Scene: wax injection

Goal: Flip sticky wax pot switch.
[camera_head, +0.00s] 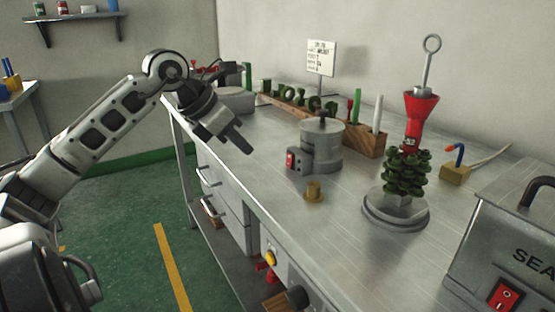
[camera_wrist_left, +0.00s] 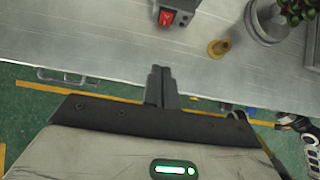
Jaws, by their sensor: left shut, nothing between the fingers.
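The sticky wax pot (camera_head: 322,143) is a grey metal pot with a dark lid knob, standing on the steel bench. A red rocker switch (camera_head: 290,160) sits on the box at its front left. In the left wrist view the red switch (camera_wrist_left: 167,17) shows at the top, ahead of the fingertips. My left gripper (camera_head: 244,146) is shut and empty, above the bench's front edge, left of the pot and apart from it. It also shows in the left wrist view (camera_wrist_left: 161,72), with the fingers together. My right gripper is not in view.
A small brass piece (camera_head: 313,191) stands right in front of the pot. A wax tree (camera_head: 407,172) on a round metal base is to the right. A grey machine (camera_head: 510,240) with another red switch (camera_head: 505,295) is at the near right. A wooden block (camera_head: 366,139) stands behind the pot.

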